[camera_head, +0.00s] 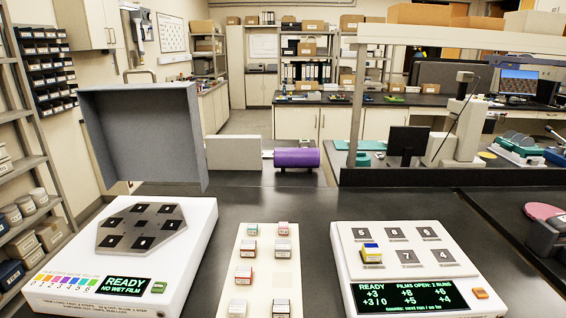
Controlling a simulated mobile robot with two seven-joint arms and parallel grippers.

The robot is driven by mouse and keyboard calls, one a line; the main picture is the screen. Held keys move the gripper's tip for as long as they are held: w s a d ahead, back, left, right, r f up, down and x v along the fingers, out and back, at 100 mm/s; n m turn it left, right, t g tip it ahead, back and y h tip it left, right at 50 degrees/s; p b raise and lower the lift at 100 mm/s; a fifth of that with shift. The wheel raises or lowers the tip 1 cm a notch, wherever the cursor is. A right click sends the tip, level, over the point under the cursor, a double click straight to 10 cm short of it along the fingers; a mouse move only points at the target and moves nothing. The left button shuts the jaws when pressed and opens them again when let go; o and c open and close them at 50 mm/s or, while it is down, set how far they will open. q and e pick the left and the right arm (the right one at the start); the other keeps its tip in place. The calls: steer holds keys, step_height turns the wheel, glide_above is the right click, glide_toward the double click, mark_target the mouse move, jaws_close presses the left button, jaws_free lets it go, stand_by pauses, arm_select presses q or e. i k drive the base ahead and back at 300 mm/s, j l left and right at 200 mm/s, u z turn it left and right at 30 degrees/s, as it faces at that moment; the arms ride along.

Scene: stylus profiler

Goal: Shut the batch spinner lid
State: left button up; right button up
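The batch spinner (60,272) is a white box at the lower left of the head view. A dark hexagonal plate (141,228) with several numbered square spots lies on its top. Its grey, box-shaped lid (145,135) stands raised behind the plate, with its hollow side toward me. The spinner's screen (126,286) reads "READY NO WET FILM", with a green button (159,287) beside it. Neither of my grippers is in view.
A cream tray (259,267) with several small blocks lies to the right of the spinner. Further right is a white station (400,262) with numbered pads and a green-text screen. A purple cylinder (296,158) lies behind. Clear black bench separates them.

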mark_target(146, 132)
steer(key=u, duration=3.45)
steer(key=i, duration=0.4)
steer(key=i+j+z, duration=0.15)
steer(key=i, duration=0.3)
steer(key=i+z, duration=0.4)
steer(key=i, duration=0.15)
steer(key=i+z, duration=0.35)
steer(key=i, duration=0.2)
steer(key=i+z, duration=0.45)
steer(key=i+j+z, duration=0.1)
steer(key=i+z, duration=0.75)
steer(key=i, duration=0.2)
steer(key=i+j+z, duration=0.1)
steer(key=i+z, duration=0.3)
steer(key=i, duration=0.2)
